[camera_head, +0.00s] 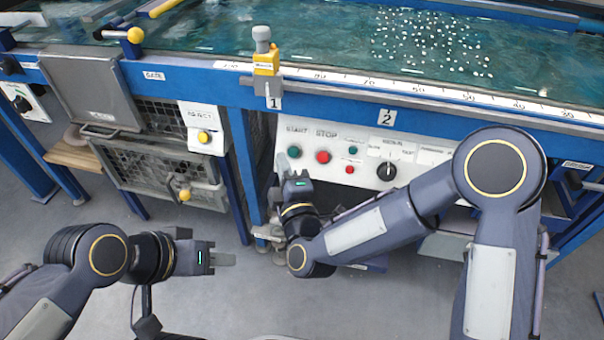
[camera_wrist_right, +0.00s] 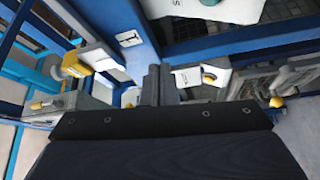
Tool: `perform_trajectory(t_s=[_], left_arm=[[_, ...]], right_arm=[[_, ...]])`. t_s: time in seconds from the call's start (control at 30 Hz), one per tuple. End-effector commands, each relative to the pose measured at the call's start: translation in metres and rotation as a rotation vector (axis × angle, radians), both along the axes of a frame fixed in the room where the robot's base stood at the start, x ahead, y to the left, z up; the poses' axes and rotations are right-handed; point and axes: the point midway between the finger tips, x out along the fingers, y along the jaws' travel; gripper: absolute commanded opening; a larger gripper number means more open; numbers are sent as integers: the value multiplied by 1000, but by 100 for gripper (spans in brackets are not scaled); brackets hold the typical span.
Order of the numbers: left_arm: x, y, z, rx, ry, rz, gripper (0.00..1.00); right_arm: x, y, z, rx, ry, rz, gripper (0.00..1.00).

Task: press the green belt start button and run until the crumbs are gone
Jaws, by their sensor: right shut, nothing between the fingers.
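The green START button (camera_head: 294,152) is on the white control panel (camera_head: 339,188), left of the red STOP button (camera_head: 323,157). My right gripper (camera_head: 283,164) is shut and empty, its fingertips just below and left of the green button. I cannot tell whether they touch it. The shut fingers (camera_wrist_right: 154,86) also show in the right wrist view. White crumbs (camera_head: 432,42) lie scattered on the green belt (camera_head: 320,35) at the upper right. My left gripper (camera_head: 222,258) hangs over the floor at the lower left, and its finger gap is not visible.
A reject box with a yellow button (camera_head: 204,137) is left of the panel. Floor around my left gripper is clear.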

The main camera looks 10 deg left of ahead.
Motion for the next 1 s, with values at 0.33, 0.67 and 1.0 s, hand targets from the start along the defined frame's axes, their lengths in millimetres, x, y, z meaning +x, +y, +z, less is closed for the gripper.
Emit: perform_trajectory(t_s=[0.33,0.67,1.0], left_arm=[[0,0,-5,0,-1,0,36],[0,0,-10,0,0,0,36],[0,0,-23,0,0,0,36]], right_arm=[[-3,4,-9,-21,-27,-19,0],[9,2,-17,-19,-25,-23,0],[51,0,-42,-19,-25,-23,0]])
